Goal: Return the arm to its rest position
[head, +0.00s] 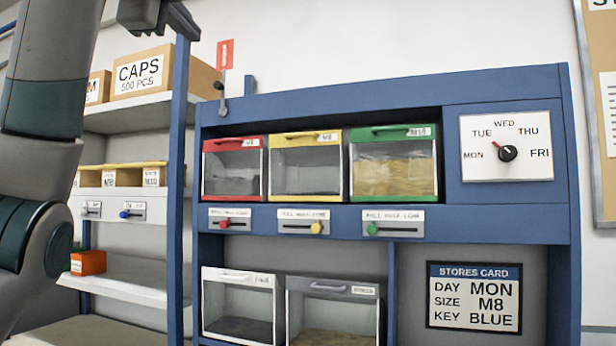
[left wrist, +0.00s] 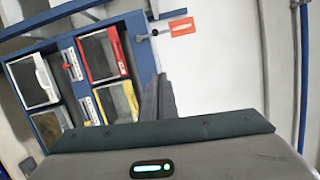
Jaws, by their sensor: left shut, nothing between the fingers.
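My left arm comes in along the left edge of the head view. My left gripper (head: 170,18) is at the top, in front of the wall and above the boxed shelf. In the left wrist view its two dark fingers (left wrist: 158,98) are together with nothing between them. The blue cabinet (head: 350,105) stands apart from it, to the right and lower. My right gripper is not in view.
The cabinet holds red (head: 232,170), yellow (head: 306,168) and green (head: 393,165) bins above sliders. A dial (head: 507,153) points to TUE. A card (head: 474,298) reads MON, M8, BLUE. A red tag (head: 225,54) rises beside a blue post (head: 178,180). Shelves stand left.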

